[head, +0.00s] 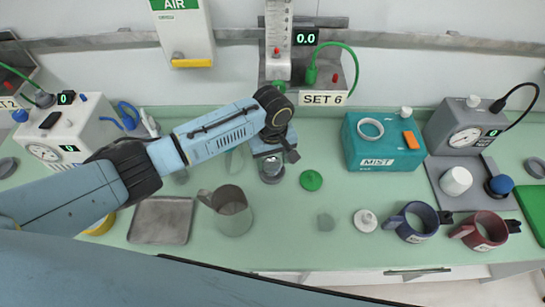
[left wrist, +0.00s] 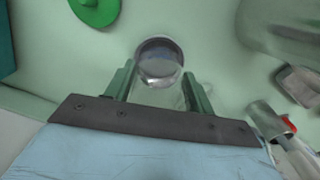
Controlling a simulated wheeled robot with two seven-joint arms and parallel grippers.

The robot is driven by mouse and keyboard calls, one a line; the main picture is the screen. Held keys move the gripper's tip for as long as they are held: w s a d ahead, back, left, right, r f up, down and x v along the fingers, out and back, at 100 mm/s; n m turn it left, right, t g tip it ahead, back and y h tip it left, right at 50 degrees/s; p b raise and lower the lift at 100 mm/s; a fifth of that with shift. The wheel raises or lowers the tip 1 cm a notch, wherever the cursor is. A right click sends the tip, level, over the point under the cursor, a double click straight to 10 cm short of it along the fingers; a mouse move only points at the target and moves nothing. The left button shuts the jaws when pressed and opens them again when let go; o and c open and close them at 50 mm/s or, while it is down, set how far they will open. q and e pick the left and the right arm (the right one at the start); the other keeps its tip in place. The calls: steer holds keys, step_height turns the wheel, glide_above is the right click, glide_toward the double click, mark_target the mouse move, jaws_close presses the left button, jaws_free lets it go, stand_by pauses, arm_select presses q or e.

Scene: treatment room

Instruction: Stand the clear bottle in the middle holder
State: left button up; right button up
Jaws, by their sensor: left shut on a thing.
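My left gripper (head: 272,152) points down over the middle of the counter. In the left wrist view its two green fingers (left wrist: 158,82) are closed on the sides of a clear bottle (left wrist: 160,68). The bottle (head: 271,170) shows just below the gripper in the head view, partly hidden by it; I cannot tell whether it touches the counter. A wall unit marked SET 6 (head: 323,99), with a gauge tube and green hose, stands behind the gripper. I cannot make out for certain which part is the middle holder. My right gripper is not in view.
A green lid (head: 311,181) lies right of the bottle. A grey jug (head: 232,211) and tray (head: 162,221) stand at front left. A teal MIST box (head: 384,143), white lid (head: 366,220), blue mug (head: 415,224) and red mug (head: 485,232) stand to the right.

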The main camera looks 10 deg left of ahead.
arm_select(q)
steer(key=shift+f, duration=0.8)
steer(key=shift+f, duration=0.1)
stand_by(1.4)
steer(key=o, duration=1.1)
steer(key=shift+o, duration=0.2)
steer(key=shift+p, duration=0.35)
step_height(320, 180, up, 5)
steer(key=p, duration=0.5)
steer(key=shift+p, duration=0.35)
steer(key=shift+r, duration=1)
